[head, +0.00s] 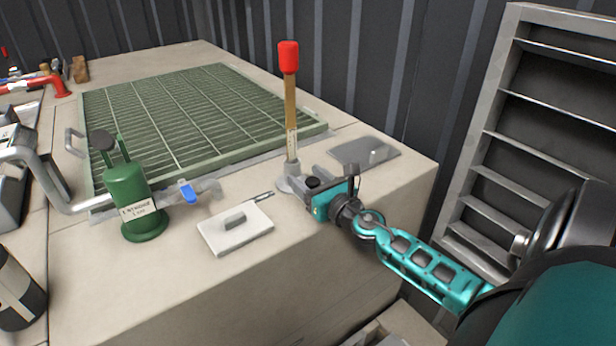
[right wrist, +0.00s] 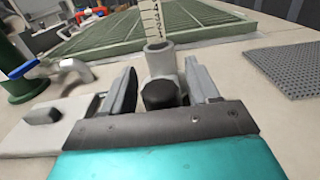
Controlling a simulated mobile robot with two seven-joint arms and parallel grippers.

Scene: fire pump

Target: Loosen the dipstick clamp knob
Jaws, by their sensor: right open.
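The dipstick (head: 290,105) is a wooden graduated rod with a red top. It stands upright in a grey holder (head: 291,183) on the counter. The black clamp knob (head: 313,182) sits on the near right side of the holder. My right gripper (head: 313,189) is at the knob. In the right wrist view the black knob (right wrist: 160,94) lies between the two open fingers (right wrist: 160,85), with the holder's tube (right wrist: 160,58) and the rod's scale (right wrist: 150,20) just behind it. Whether the fingers touch the knob cannot be told. My left gripper is not in view.
A white plate with a grey block (head: 236,228) lies left of the holder. A green canister (head: 136,200) and a blue-handled valve (head: 187,191) stand farther left. A green grating (head: 180,115) is behind. A grey perforated mat (head: 364,152) lies right of the holder.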

